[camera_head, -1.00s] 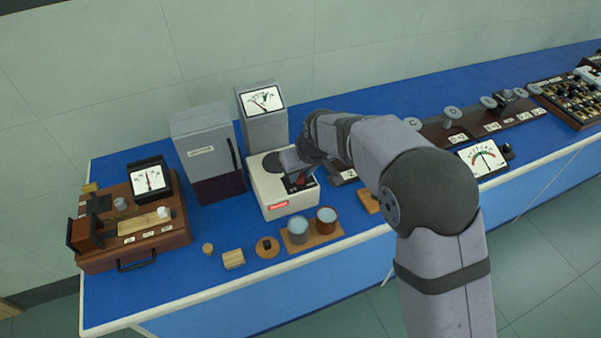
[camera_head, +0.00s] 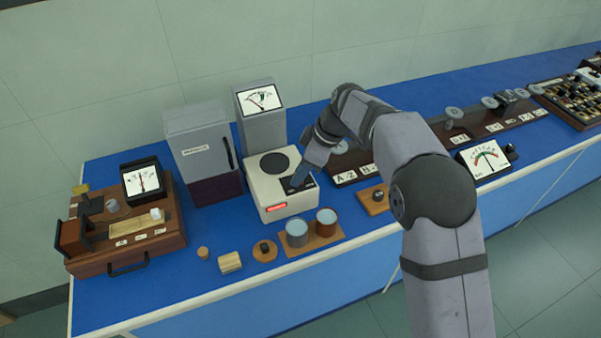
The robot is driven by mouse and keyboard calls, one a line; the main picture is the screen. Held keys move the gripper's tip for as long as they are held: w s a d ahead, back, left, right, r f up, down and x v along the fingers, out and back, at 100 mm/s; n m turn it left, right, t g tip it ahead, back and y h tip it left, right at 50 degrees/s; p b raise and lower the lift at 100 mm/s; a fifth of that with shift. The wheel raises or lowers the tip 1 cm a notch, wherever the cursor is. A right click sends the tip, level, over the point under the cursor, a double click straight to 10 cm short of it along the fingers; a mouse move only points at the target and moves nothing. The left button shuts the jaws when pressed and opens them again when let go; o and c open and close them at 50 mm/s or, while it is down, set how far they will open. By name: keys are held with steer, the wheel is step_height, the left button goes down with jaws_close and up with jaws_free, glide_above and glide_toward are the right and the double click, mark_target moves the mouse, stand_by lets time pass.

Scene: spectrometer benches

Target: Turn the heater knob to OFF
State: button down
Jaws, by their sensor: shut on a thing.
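The heater is a white box (camera_head: 262,193) with a dark round plate (camera_head: 273,164) on top and a lit red strip (camera_head: 277,208) low on its front. My gripper (camera_head: 297,186) points down at this panel, shut on the heater knob. The knob is hidden by the fingers, so its pointer and the OFF mark cannot be read.
Two beakers (camera_head: 297,232) stand on a wooden board in front of the heater. A grey cabinet (camera_head: 200,145) and a grey meter (camera_head: 262,112) stand behind and left.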

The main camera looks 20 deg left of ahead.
steer(key=n+p, duration=0.1)
steer(key=n+g+p, duration=0.1)
steer(key=n, duration=0.1)
steer(key=n+p, duration=0.1)
steer(key=shift+w+r+n+g+h, duration=0.2)
steer(key=shift+r+n+g+h, duration=0.1)
steer(key=shift+g, duration=0.1)
steer(key=n+p, duration=0.1)
steer(key=p, duration=0.1)
steer(key=n+g+p, duration=0.1)
steer(key=n+p, duration=0.1)
steer(key=shift+a+f+h, duration=0.1)
steer(key=shift+f+h, duration=0.1)
steer(key=shift+h, duration=0.1)
steer(key=shift+f, duration=0.1)
steer(key=c, duration=1.5)
jaws_free()
steer(key=shift+w, duration=0.1)
